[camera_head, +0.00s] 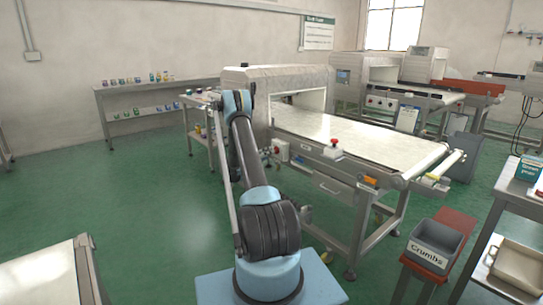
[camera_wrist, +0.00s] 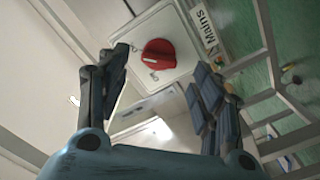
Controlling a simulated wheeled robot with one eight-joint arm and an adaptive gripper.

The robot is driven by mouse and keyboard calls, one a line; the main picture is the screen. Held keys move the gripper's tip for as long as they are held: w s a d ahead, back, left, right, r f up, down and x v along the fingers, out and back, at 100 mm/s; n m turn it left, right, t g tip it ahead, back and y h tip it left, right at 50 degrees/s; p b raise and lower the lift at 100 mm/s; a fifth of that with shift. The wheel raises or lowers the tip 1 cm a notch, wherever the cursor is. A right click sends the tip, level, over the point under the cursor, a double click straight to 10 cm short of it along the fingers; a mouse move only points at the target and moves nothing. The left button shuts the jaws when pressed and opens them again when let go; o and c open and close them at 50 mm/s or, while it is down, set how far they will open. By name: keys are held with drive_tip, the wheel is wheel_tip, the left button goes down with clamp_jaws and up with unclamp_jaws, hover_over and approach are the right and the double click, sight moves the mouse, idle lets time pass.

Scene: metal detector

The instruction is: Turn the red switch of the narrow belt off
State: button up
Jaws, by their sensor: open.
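A red rotary switch (camera_wrist: 158,53) with a white pointer mark sits on a pale square box (camera_wrist: 176,22) in the wrist view. I cannot tell the remaining gap, and no contact is clear. In the head view a metal detector with a pale belt (camera_head: 350,137) stands in front of my arm; my gripper is not clear there.
A red push button (camera_head: 334,142) is on the belt's near side. A grey "Crumbs" bin (camera_head: 437,245) stands on a red-topped stand at the right. Another detector line (camera_head: 400,93) is behind. Green floor is free at the left.

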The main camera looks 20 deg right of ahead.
sight(275, 151)
drive_tip(key=shift+x, duration=2.45)
drive_tip(key=shift+c, duration=0.6)
